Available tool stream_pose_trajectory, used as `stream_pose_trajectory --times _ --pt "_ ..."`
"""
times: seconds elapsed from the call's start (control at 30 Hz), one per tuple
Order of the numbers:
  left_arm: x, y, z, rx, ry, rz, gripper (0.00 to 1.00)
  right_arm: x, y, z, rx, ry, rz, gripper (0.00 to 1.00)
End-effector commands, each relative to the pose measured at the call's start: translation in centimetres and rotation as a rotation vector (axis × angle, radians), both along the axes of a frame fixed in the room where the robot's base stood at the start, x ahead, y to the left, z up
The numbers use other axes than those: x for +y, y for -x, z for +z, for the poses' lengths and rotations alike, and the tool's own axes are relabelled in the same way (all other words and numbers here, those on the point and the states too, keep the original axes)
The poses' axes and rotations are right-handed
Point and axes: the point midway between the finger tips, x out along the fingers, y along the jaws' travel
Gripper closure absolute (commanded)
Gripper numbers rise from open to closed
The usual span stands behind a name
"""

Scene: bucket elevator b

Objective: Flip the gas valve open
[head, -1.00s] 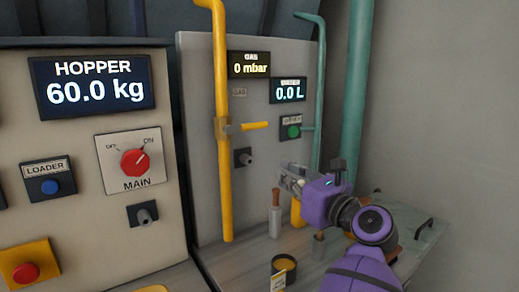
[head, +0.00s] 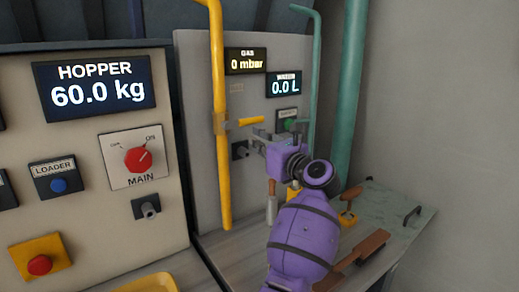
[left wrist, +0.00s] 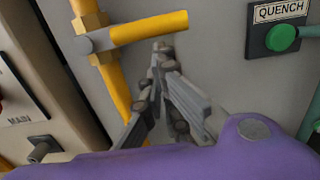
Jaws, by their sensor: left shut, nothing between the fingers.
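The gas valve has a yellow lever (head: 250,122) that sticks out level to the right, across the upright yellow gas pipe (head: 226,190). The lever (left wrist: 150,27) and its grey pivot on the brass fitting (left wrist: 97,42) also show in the left wrist view. The gas display (head: 246,61) reads 0 mbar. My left gripper (head: 260,136) is shut and empty. Its fingertips (left wrist: 162,48) are just below the lever, near its middle in the wrist picture; I cannot tell whether they touch it. My right gripper is in neither view.
The green quench button (left wrist: 281,38) is right of the lever. A water display (head: 284,85) is above it, and green pipes run at right. A wooden-handled tool (head: 271,203) stands on the bench near my arm.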

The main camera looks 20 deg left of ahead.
Motion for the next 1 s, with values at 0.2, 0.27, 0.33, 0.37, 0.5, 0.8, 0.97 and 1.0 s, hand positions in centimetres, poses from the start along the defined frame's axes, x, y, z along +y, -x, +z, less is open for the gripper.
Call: stream_pose_trajectory --times 0.2,0.27,0.33,0.37,0.5,0.8,0.97,1.0 --pt "0.0 0.0 0.1 0.003 0.000 0.000 1.00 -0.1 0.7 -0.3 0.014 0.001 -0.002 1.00" --pt "0.0 0.0 0.1 0.003 0.000 0.000 1.00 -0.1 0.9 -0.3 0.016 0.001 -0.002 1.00" --pt "0.0 0.0 0.1 0.003 0.000 0.000 1.00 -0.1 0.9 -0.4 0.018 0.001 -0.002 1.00" --pt "0.0 0.0 0.1 0.003 0.000 0.000 1.00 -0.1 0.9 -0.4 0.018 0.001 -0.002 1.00" --pt "0.0 -0.1 0.1 -0.004 0.006 0.000 1.00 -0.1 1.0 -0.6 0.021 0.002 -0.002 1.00" --pt "-0.1 -0.2 0.5 -0.048 0.039 0.000 1.00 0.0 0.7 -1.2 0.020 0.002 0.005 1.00" --pt "-0.2 -0.3 0.7 -0.067 0.055 0.000 1.00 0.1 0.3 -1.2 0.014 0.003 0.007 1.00" --pt "-0.1 -0.3 0.7 -0.072 0.057 0.000 1.00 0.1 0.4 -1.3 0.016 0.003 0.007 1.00"
